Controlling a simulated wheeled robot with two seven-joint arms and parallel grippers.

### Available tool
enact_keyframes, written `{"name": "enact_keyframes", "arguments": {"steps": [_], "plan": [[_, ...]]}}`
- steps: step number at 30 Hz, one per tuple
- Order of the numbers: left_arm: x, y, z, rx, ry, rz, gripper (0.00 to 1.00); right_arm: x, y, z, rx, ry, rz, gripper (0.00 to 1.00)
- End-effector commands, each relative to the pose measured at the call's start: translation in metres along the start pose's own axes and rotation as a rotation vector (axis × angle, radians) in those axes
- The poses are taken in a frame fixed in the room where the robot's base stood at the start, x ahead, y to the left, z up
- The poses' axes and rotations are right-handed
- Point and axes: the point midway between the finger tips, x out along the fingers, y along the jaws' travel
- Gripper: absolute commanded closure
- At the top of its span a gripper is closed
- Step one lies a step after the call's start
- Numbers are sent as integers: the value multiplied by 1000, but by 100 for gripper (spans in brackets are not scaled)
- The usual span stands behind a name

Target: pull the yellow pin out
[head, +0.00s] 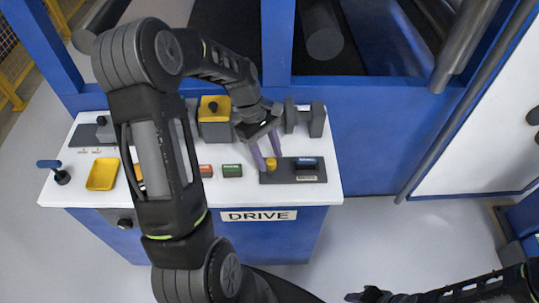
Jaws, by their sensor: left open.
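The yellow pin (271,165) is a small yellow knob standing at the left part of a dark grey plate (285,178) on the white panel top. My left gripper (269,161) comes down over it from above and is open. Its two purple-grey fingers end close to the pin, one at its left and one at its upper right; I cannot tell whether they touch it. My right gripper (368,295) shows only partly at the bottom edge, far from the panel, and its jaws cannot be made out.
A blue block (307,163) sits on the same plate, right of the pin. Green (232,170) and red (205,170) buttons lie to the left. A yellow-topped box (213,108) and grey brackets (304,119) stand behind. A blue lever (54,168) is at the far left.

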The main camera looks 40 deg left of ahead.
Motion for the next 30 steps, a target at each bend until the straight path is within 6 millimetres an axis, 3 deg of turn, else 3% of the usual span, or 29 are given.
{"name": "enact_keyframes", "arguments": {"steps": [11,27,30], "plan": [[8,0,0,0,1,1,53,-1,0,0,0,-1,1,64],[8,0,0,0,0,1,97,-1,0,0,0,-1,0,64],[8,0,0,0,0,1,100,-1,0,0,0,-1,0,64]]}}
